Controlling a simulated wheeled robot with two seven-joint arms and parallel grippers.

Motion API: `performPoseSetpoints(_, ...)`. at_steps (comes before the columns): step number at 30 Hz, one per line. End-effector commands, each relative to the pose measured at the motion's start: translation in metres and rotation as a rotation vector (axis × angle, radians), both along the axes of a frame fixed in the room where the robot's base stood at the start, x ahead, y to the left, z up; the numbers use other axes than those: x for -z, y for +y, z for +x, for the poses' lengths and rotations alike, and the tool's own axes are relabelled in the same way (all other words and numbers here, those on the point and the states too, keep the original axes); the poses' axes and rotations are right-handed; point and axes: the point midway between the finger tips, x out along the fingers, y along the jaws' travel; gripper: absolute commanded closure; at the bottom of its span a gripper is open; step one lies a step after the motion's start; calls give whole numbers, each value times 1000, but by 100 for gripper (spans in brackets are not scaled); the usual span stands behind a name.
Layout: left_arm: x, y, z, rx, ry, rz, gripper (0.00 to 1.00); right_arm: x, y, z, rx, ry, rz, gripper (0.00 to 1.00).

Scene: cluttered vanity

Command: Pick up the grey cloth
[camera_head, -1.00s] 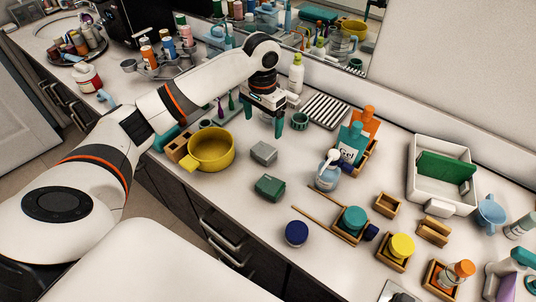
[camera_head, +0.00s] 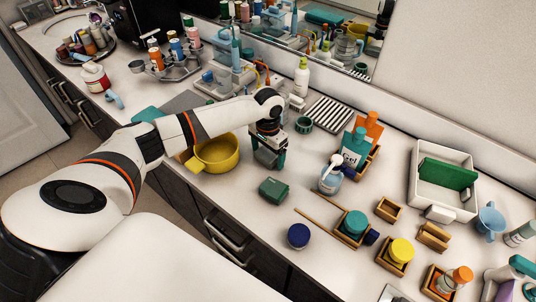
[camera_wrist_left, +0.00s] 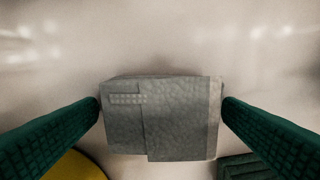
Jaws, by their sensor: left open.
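The grey cloth (camera_wrist_left: 165,118) is a small folded block lying on the white counter. In the wrist view it sits between the two green fingers of my left gripper (camera_wrist_left: 160,104), with its sides very close to the fingertips. In the head view my left gripper (camera_head: 268,160) points down over the cloth (camera_head: 266,157), which is partly hidden by the gripper. The gripper is open. I cannot tell whether the fingers touch the cloth. My right gripper is not in view.
A yellow pot (camera_head: 217,153) stands just left of the gripper. A green folded cloth (camera_head: 273,190) lies in front of it. A blue jar (camera_head: 331,180) stands to the right.

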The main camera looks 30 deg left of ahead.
Motion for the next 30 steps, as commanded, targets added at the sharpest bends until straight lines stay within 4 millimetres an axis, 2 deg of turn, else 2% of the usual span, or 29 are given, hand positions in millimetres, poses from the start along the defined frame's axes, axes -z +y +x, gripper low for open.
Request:
performPoseSetpoints(6, 1, 0, 0, 0, -1, 0, 11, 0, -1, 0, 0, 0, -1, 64)
performPoseSetpoints(15, 1, 0, 0, 0, -1, 0, 58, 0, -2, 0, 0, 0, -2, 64)
performPoseSetpoints(23, -2, 0, 1, 0, -2, 0, 59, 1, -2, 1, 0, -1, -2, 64)
performPoseSetpoints(26, -12, 0, 2, 0, -6, -1, 59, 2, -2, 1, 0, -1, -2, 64)
performPoseSetpoints(30, -38, 0, 2, 0, -7, -1, 59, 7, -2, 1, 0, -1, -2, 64)
